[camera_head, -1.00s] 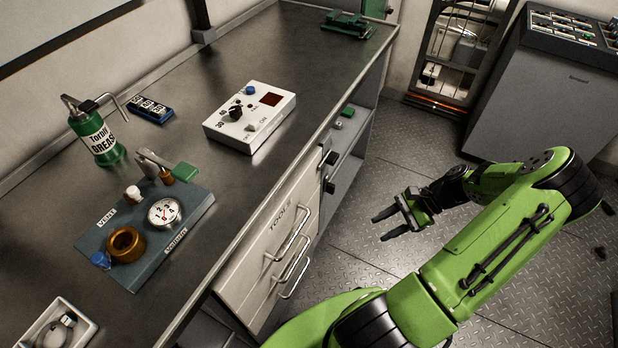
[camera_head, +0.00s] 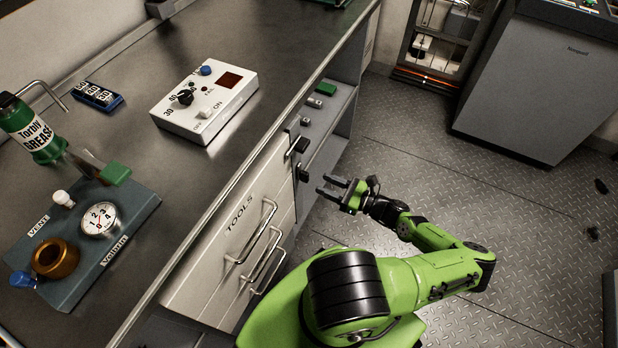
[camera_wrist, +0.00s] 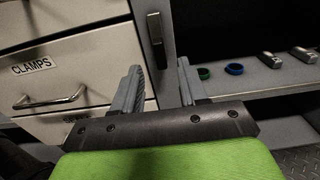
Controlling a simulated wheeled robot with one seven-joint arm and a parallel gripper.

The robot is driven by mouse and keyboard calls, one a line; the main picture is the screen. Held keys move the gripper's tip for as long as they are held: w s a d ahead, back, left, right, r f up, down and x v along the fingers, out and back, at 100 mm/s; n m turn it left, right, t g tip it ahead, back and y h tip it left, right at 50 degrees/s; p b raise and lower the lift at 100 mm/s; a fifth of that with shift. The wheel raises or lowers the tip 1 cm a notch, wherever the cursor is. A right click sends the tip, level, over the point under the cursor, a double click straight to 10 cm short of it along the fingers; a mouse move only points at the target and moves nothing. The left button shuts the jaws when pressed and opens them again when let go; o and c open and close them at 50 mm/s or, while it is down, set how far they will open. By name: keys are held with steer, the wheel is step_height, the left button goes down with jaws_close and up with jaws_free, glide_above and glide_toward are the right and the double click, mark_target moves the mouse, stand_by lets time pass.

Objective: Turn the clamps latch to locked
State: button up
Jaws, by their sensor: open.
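The drawer labelled CLAMPS (camera_wrist: 75,82) is at the left in the wrist view, with its bar handle below the label. A dark latch (camera_wrist: 157,40) stands upright on the grey post right of this drawer. In the head view, two dark latches, an upper (camera_head: 299,145) and a lower (camera_head: 302,173), stick out by the drawer cabinet's right edge. I cannot tell which one the wrist view shows. My gripper (camera_head: 331,188) is open and empty, just right of the lower latch and apart from it. In the wrist view my fingers (camera_wrist: 160,80) point toward the post below the latch.
The TOOLS drawer (camera_head: 220,235) and bar handles face the aisle. An open shelf (camera_wrist: 265,82) right of the post holds a green ring (camera_wrist: 204,73), a blue ring (camera_wrist: 235,69) and metal pieces. The bench (camera_head: 215,165) overhangs the drawers.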

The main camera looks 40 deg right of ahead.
mark_target(308, 178)
steer(key=x, duration=0.6)
steer(key=shift+b, duration=0.35)
steer(key=shift+w, duration=0.1)
jaws_close()
